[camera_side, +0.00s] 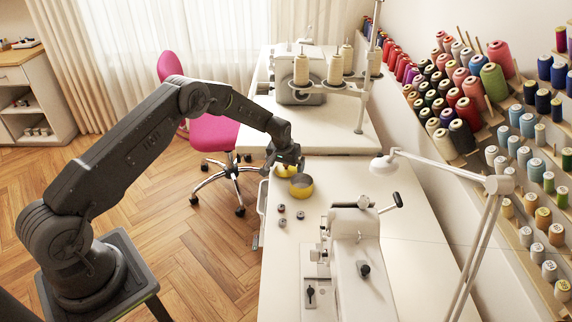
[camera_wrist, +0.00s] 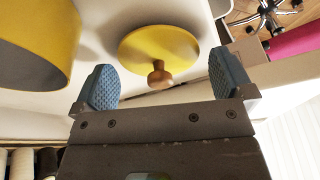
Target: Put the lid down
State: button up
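The lid (camera_wrist: 158,48) is a round yellow disc with a wooden knob (camera_wrist: 158,76), in the upper middle of the wrist view. It appears to lie on the white table, knob towards me. In the side view it shows as a yellow shape (camera_side: 285,171) just below my gripper (camera_side: 286,163). A yellow pot (camera_side: 301,188) stands beside it, nearer the side camera; it also shows at the left of the wrist view (camera_wrist: 40,45). In the wrist view my gripper (camera_wrist: 164,80) is open, its blue pads wide apart. The knob shows between the pads with clear gaps, untouched.
Several small spools (camera_side: 282,209) lie on the white table (camera_side: 274,260) in front of the pot. A sewing machine (camera_side: 352,240) stands nearer the side camera. The table's left edge is close to the lid. A pink chair (camera_side: 212,132) stands beyond it.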

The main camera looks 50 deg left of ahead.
jog(key=shift+r, duration=0.1)
jog(key=v, duration=1.2)
notch_tip(320, 180, up, 10)
jog(key=m, duration=0.1)
send_over(282, 175)
jog(key=s+d, duration=0.3)
jog(key=s, duration=0.1)
jog(key=s+d+r+m+t, duration=0.1)
jog(key=s+d+r, duration=0.4)
jog(key=s+r, duration=0.4)
jog(key=s+d+r+m, duration=0.1)
jog(key=s+d, duration=0.1)
jog(key=s, duration=1)
jog(key=s+d+r+m+t+h, duration=0.1)
jog(key=s+d, duration=0.2)
jog(key=s, duration=0.8)
jog(key=shift+s+d+r+m+t, duration=0.2)
jog(key=shift+s+r+m+t, duration=0.1)
jog(key=shift+s, duration=0.05)
